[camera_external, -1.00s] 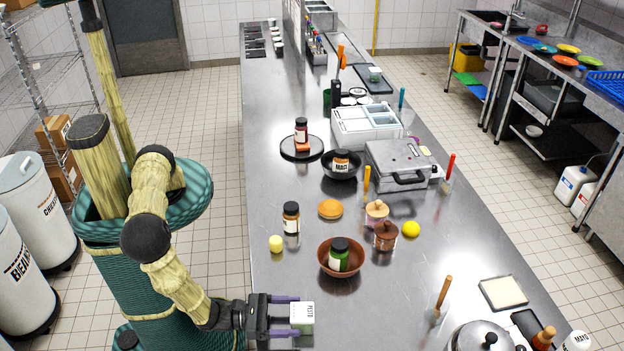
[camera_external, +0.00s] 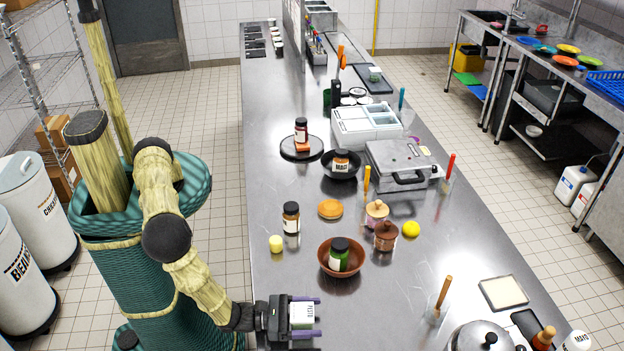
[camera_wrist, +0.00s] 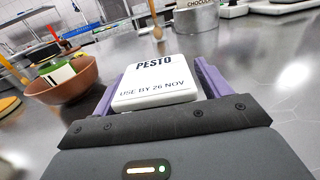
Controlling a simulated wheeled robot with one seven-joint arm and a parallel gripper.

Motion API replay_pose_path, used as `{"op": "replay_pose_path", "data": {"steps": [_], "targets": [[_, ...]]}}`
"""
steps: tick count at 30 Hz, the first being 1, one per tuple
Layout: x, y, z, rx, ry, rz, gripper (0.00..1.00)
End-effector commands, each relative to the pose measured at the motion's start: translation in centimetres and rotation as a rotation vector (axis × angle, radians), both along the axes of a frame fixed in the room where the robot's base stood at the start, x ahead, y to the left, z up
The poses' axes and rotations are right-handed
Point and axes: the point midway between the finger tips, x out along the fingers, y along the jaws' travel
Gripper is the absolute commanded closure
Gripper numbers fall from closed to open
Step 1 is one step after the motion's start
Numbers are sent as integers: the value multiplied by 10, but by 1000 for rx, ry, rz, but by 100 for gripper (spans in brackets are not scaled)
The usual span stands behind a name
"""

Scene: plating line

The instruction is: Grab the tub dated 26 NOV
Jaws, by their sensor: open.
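A white-lidded tub (camera_wrist: 155,82) marked PESTO and USE BY 26 NOV lies straight ahead in the wrist view. In the external view the tub (camera_external: 302,314) stands near the left front edge of the counter. My gripper (camera_wrist: 157,88) is open, with one purple finger on each side of the tub. In the external view my gripper (camera_external: 304,316) reaches in from the left, its fingers around the tub. I cannot tell whether the fingers touch it.
A brown bowl (camera_external: 325,264) with a green jar (camera_external: 339,256) stands beyond the tub. A brown jar (camera_external: 291,218) and a yellow piece (camera_external: 276,243) are further back. A steel pot (camera_external: 478,337) stands at the right.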

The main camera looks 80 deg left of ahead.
Motion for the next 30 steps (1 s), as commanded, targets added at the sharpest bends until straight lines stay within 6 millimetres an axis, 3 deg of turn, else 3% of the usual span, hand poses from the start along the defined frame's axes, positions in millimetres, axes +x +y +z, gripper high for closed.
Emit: {"op": "replay_pose_path", "data": {"steps": [10,18,30], "targets": [[0,0,0,0,0,0,26],[0,0,0,0,0,0,77],[0,-1,9,-2,-2,0,77]]}}
